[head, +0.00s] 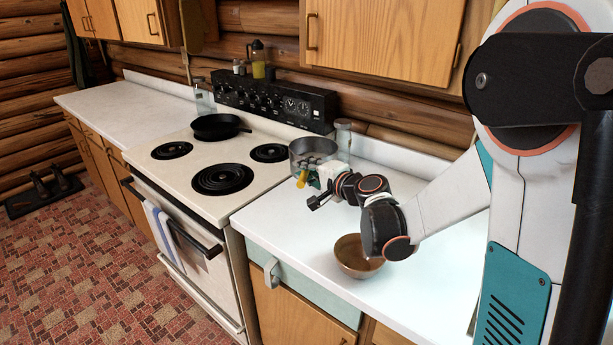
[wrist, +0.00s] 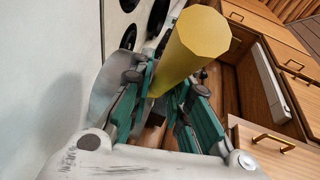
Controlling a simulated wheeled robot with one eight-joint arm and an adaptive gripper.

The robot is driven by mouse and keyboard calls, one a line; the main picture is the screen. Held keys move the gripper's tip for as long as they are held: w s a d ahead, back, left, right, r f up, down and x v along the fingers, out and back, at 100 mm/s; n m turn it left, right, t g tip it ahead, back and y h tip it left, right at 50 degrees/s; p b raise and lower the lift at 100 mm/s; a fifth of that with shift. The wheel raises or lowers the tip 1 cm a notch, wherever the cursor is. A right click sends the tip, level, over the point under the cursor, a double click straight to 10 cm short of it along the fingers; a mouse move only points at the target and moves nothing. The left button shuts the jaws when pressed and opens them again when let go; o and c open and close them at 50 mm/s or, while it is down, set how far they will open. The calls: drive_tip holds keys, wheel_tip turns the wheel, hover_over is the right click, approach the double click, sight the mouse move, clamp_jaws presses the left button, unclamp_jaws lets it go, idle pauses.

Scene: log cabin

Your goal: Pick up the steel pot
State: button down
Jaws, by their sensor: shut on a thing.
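The steel pot (head: 309,149) is a round grey open pan at the back of the white counter, just right of the stove. A yellow handle (head: 301,180) sticks out toward the front from it, partly hidden by my gripper (head: 314,177). In the wrist view, the yellow handle (wrist: 190,48) shows large between the green fingers of my gripper (wrist: 166,88), which are shut on it. The grey side of the steel pot (wrist: 103,96) shows behind the left finger. I cannot tell whether the pot touches the counter.
A brown bowl (head: 352,262) stands on the counter below my wrist, near the front edge. A glass jar (head: 343,135) stands behind the pot. The stove (head: 185,178) at left carries a black skillet (head: 217,126). Wooden cabinets (head: 380,38) hang above.

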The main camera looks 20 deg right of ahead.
drive_tip(key=shift+r+p, duration=1.45)
drive_tip(key=shift+r, duration=3.1)
